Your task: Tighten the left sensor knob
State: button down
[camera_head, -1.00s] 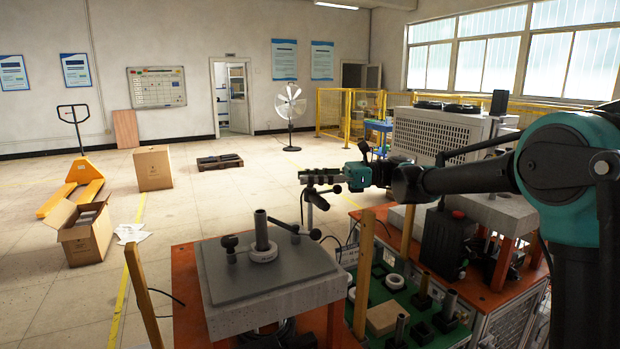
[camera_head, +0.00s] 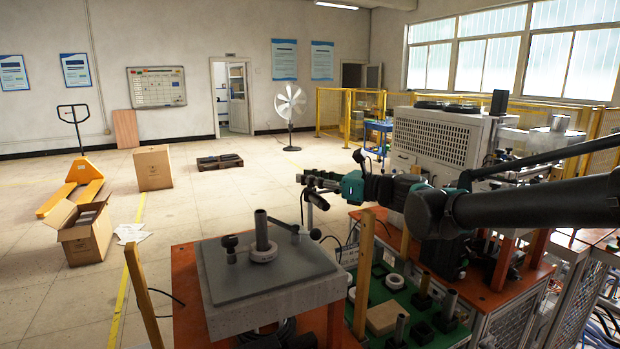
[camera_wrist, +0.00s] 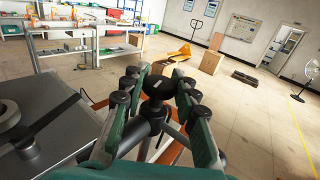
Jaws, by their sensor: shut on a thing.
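My gripper (camera_head: 308,180) is beyond the right rear of the grey plate (camera_head: 215,295). In the wrist view, its two green fingers (camera_wrist: 158,90) with black rollers close around a dark knob (camera_wrist: 160,87) on a dark stem. The knob's lower part is partly hidden. In the head view, a black knob (camera_head: 318,202) shows just below the fingers; I cannot tell whether it is the held one. Another black knob (camera_head: 229,242) stands at the plate's left, apart from my gripper. I cannot tell which knob is the left sensor knob.
A metal cylinder (camera_head: 261,225) in a white ring (camera_head: 263,254) stands on the plate. A green tray (camera_head: 377,292) with parts is to the right. A wooden post (camera_head: 365,260) rises between them. Open floor lies behind, with cartons (camera_head: 152,168) and a yellow pallet truck (camera_head: 78,180).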

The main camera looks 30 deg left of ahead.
jog(key=shift+m+t, duration=0.6)
jog(key=shift+t, duration=0.7)
jog(key=c, duration=1.2)
grip_release()
jog(key=shift+o, duration=0.2)
jog(key=s+d, duration=0.2)
jog(key=d, duration=1)
jog(key=shift+w, duration=0.1)
